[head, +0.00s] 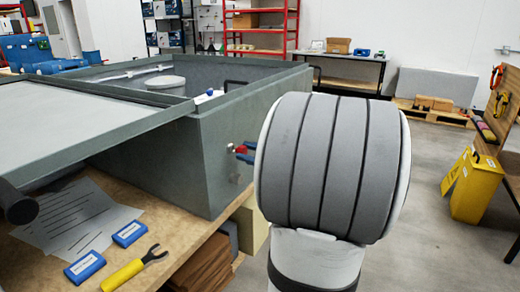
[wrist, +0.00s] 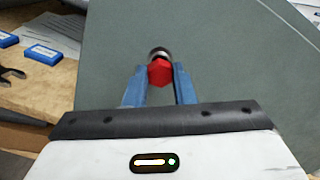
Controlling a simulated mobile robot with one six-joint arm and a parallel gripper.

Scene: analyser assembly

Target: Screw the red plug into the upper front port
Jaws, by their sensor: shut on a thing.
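The red plug (wrist: 160,72) sits between the blue fingers of my gripper (wrist: 161,75) in the wrist view, with a dark round end beyond its red hexagonal head. The fingers are shut on it. In the head view the gripper (head: 242,153) and a bit of red plug (head: 240,149) show at the front wall of the grey analyser housing (head: 190,150). The plug is at or very close to that wall; I cannot tell whether its thread is in a port. A small port (head: 235,178) shows lower on the same wall. The upper port is hidden behind the plug.
The housing stands on a wooden bench (head: 185,245) with its lid (head: 80,125) at the left. Blue boxes (head: 130,233), a yellow-handled wrench (head: 135,269) and printed sheets (head: 78,215) lie in front. My arm blocks the middle right of the head view.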

